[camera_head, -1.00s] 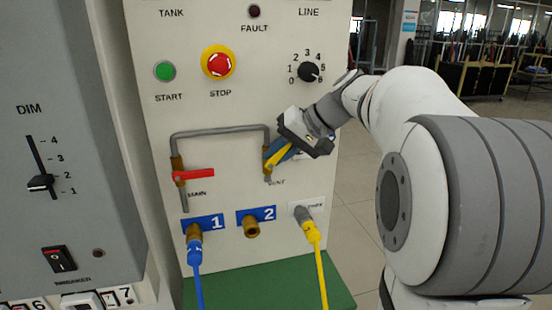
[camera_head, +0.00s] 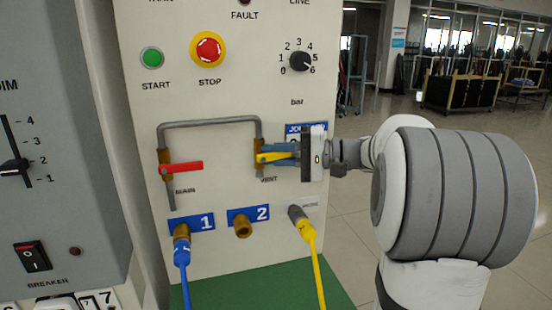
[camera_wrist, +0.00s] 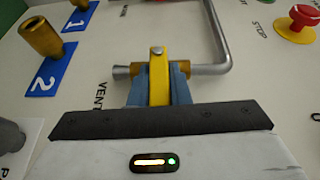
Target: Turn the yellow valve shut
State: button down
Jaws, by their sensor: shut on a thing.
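The yellow valve lever (camera_head: 276,156) is on the vent pipe's brass body (camera_head: 259,160), on the panel's right half. The lever points right, nearly level, across the upright pipe. My gripper (camera_head: 281,153) reaches in from the right, with its blue-grey fingers along both sides of the lever. In the wrist view the yellow lever (camera_wrist: 158,82) stands between the two fingers of my gripper (camera_wrist: 158,88), which are shut on it. The lever's outer end is hidden by the gripper body.
A red lever (camera_head: 185,167) marked MAIN sits to the left, also level. Below are the blue hose (camera_head: 183,262), a bare brass port (camera_head: 243,227) and the yellow hose (camera_head: 316,264). The red stop button (camera_head: 208,49) and pressure knob (camera_head: 300,61) are above.

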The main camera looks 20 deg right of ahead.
aim_at(289, 157)
jog(key=shift+f+y, duration=0.15)
jog(key=shift+y, duration=0.25)
jog(key=c, duration=1.4)
grip_release()
jog(key=shift+o, duration=0.2)
jog(key=v, duration=0.7)
jog(key=shift+s+d, duration=0.2)
jog(key=shift+d, duration=0.1)
